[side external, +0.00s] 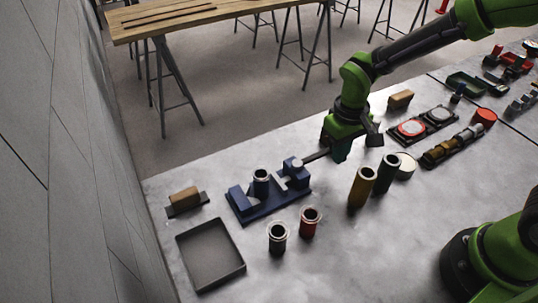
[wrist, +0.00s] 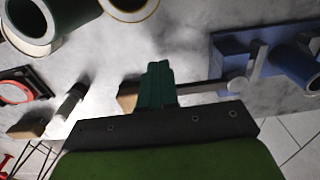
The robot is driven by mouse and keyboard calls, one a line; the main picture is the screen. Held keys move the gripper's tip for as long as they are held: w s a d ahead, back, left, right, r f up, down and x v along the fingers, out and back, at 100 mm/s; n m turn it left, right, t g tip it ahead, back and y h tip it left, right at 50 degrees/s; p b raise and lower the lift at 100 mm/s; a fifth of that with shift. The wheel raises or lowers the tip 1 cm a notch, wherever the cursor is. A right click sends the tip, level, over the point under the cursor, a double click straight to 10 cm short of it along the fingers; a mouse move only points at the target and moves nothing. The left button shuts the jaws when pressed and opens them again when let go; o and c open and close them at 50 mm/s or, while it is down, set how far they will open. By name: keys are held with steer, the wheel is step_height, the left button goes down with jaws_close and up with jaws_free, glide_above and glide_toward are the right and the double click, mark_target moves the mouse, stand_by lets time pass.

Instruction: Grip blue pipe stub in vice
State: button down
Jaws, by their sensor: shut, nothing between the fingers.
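The blue vice (side external: 240,205) stands on the grey table, and it also shows at the right in the wrist view (wrist: 228,48). The blue pipe stub (side external: 261,184) stands upright in the vice, between its blocks; it also shows at the right edge of the wrist view (wrist: 298,64). I cannot tell whether the jaws clamp it. The dark vice handle bar (side external: 316,155) reaches out from the screw end toward my gripper (side external: 339,153). My gripper's green fingers (wrist: 158,85) are shut and empty, at the bar's outer end. I cannot tell whether they touch it.
A red stub (side external: 310,222) and a dark green stub (side external: 277,238) stand in front of the vice. A taller yellow pipe (side external: 362,188) and dark pipe (side external: 386,173) stand to the right. An empty grey tray (side external: 240,270) lies front left. Several fittings fill the right side.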

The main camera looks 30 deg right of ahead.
steer(key=shift+w, duration=0.2)
steer(key=shift+w+d, duration=0.25)
steer(key=shift+w, duration=0.95)
steer(key=shift+s, duration=0.15)
stand_by(0.5)
steer(key=shift+s, duration=0.6)
step_height(320, 180, up, 7)
stand_by(0.5)
